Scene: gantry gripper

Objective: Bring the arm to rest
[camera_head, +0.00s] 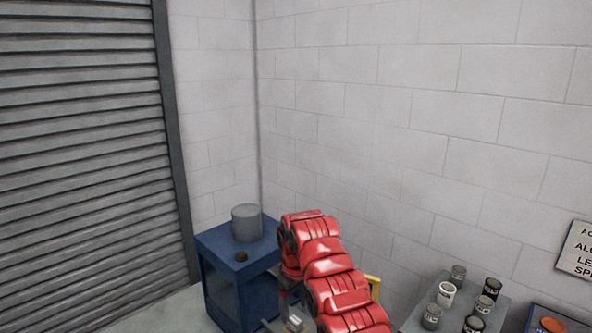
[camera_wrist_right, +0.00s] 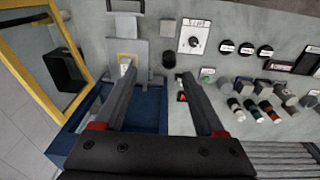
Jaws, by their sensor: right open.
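My red right arm rises from the bottom of the head view, bends over at its top and points down. Its gripper (camera_head: 290,322) is at the bottom edge there, beside the blue cabinet and partly cut off. In the right wrist view my right gripper (camera_wrist_right: 157,75) has its two dark fingers well apart, with nothing between them. They point toward a grey panel (camera_wrist_right: 225,65) with a dial, several round buttons and small coloured items. My left gripper is in neither view.
Several cans (camera_head: 447,293) stand on a grey surface at right. A yellow frame (camera_wrist_right: 45,105) shows left in the wrist view.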

